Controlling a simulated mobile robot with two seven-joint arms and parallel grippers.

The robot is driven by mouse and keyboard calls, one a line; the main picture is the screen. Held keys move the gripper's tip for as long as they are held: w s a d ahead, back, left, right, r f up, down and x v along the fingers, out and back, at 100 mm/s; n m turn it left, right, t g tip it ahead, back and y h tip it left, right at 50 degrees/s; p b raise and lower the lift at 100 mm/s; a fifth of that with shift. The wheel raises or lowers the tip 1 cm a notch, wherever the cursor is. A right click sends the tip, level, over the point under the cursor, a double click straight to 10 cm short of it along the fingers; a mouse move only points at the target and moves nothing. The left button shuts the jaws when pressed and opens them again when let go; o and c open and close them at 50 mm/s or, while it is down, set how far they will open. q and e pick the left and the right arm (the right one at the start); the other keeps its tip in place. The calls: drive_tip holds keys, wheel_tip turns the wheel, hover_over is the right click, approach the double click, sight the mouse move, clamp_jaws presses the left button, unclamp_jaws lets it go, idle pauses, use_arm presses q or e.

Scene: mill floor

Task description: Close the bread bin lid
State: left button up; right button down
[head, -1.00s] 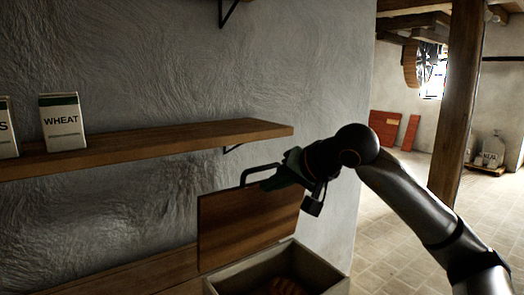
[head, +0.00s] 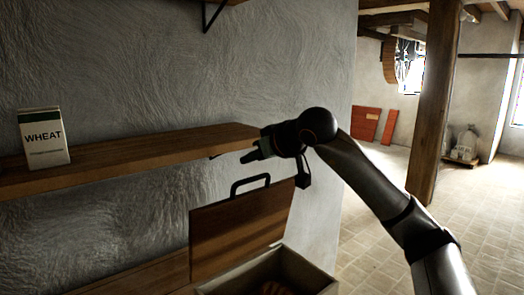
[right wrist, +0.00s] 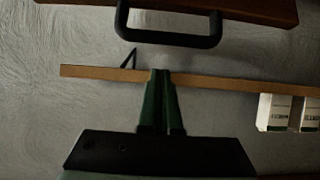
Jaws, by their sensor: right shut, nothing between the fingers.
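The bread bin's brown wooden lid (head: 232,238) stands raised, nearly upright, at the back of the pale bin (head: 306,272). A dark bar handle (head: 250,181) sits on its top edge. The bin is open, with something brown, like a loaf (head: 274,288), inside. My right gripper (head: 247,157) is shut and empty, just above the handle and apart from it in the head view. In the right wrist view, which appears upside down, the shut fingers (right wrist: 161,76) point towards the shelf, and the handle (right wrist: 168,38) and lid edge (right wrist: 210,8) cross the top. My left gripper is not in view.
A wooden shelf (head: 130,160) on the rough grey wall runs close behind my right gripper and holds a box marked WHEAT (head: 44,138). A wooden post (head: 432,110) stands at the right. The tiled floor (head: 390,175) beyond the wall's end is open.

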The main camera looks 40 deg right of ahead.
sight(255, 177)
drive_tip(key=f, duration=0.1)
drive_tip(key=b, duration=0.1)
drive_tip(key=f, duration=0.1)
drive_tip(key=shift+s+f, duration=0.25)
drive_tip(key=shift+f, duration=0.1)
drive_tip(key=shift+s+a+b, duration=0.1)
drive_tip(key=shift+s+b, duration=0.35)
drive_tip(key=shift+s, duration=0.05)
drive_tip(key=shift+f, duration=0.1)
